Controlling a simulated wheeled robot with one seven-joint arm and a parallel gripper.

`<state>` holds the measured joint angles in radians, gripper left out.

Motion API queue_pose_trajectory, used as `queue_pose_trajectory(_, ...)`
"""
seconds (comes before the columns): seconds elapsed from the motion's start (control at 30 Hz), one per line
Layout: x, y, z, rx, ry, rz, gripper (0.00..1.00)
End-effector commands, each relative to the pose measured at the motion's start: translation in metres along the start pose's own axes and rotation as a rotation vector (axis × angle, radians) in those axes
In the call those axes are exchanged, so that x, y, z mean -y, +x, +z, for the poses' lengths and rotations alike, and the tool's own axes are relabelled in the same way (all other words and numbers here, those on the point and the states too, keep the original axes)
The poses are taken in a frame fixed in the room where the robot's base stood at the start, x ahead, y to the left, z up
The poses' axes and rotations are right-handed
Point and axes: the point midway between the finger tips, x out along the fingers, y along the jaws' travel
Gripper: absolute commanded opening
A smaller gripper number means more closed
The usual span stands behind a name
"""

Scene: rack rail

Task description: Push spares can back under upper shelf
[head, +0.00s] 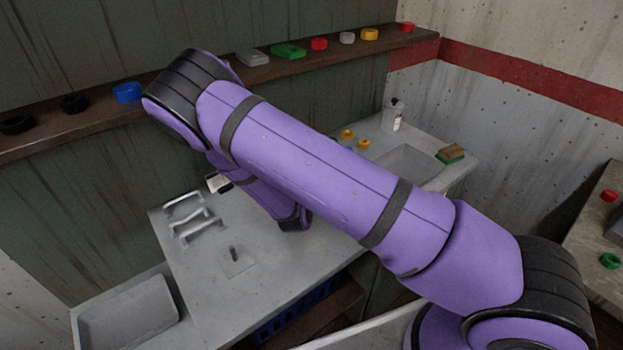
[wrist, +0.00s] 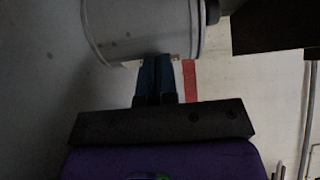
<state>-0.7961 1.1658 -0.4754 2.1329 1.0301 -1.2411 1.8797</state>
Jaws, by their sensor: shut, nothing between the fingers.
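A pale grey cylindrical can (wrist: 135,28) fills the upper left of the wrist view, cut off by the top edge. I take it to be the spares can; no label is readable. My gripper (wrist: 156,60) has its two dark blue fingers closed together with nothing between them. The fingertips overlap the can's lower rim in the picture; I cannot tell whether they touch it. In the head view my arm hides the gripper and I cannot pick out this can for certain.
A dark brown shelf board (wrist: 270,25) is right of the can in the wrist view. In the head view, a long brown shelf (head: 340,57) holds small coloured items. Below it, a grey counter (head: 215,285) carries white handles (head: 186,216), and a pale container (head: 393,117) stands near the sink.

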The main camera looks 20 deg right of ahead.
Motion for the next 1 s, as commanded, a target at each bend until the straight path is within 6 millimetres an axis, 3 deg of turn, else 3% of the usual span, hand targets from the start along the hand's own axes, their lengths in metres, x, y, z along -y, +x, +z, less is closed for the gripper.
queue_pose_trajectory(0.43, 0.000, 0.003, 0.003, -0.001, 0.001, 0.000, 0.00)
queue_pose_trajectory(0.67, 0.000, 0.020, 0.018, -0.002, 0.003, -0.001, 0.00)
queue_pose_trajectory(1.0, 0.000, 0.020, 0.019, -0.001, 0.000, -0.001, 0.00)
